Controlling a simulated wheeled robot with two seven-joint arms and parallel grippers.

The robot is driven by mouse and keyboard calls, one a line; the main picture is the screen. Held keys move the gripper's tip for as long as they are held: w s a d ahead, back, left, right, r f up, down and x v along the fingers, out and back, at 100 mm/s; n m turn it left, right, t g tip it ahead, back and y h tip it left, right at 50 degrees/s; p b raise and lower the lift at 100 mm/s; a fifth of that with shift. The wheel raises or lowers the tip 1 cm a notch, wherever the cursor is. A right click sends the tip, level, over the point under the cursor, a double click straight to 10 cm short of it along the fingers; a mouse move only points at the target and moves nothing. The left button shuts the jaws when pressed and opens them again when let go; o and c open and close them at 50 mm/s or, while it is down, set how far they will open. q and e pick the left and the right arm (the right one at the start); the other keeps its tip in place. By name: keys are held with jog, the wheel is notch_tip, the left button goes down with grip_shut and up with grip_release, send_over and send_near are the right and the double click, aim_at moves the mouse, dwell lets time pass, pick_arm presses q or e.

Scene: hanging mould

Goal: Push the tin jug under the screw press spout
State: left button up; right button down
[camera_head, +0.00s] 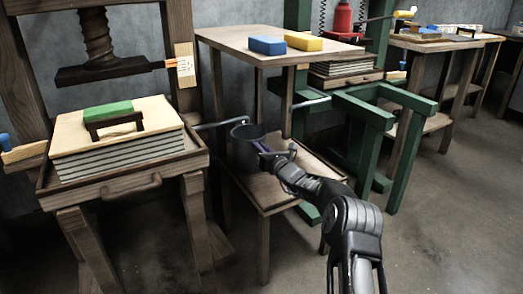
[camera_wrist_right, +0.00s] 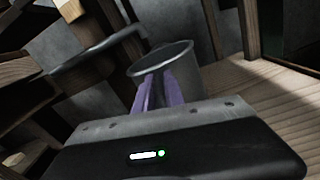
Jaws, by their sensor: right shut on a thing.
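The tin jug (camera_head: 243,150), a dark grey open-topped can, stands upright on the low wooden shelf (camera_head: 280,187) right of the screw press (camera_head: 105,70). The press's thin metal spout (camera_head: 219,123) runs right from the press bed and ends by the jug's rim; the exact gap is hard to tell. My right gripper (camera_head: 264,149) is at the jug's right side, its purple fingers shut on it. In the right wrist view the jug (camera_wrist_right: 165,62) stands just beyond the close-set fingers (camera_wrist_right: 167,90), which hide its near side. My left gripper is not in view.
A higher table (camera_head: 225,38) with a blue block (camera_head: 267,45) and a yellow block (camera_head: 304,41) stands behind the shelf. A green frame (camera_head: 385,110) stands to the right. Open floor (camera_head: 450,210) lies at the right.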

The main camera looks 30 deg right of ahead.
jog(key=c, duration=1.3)
grip_release()
jog(key=shift+c, duration=0.2)
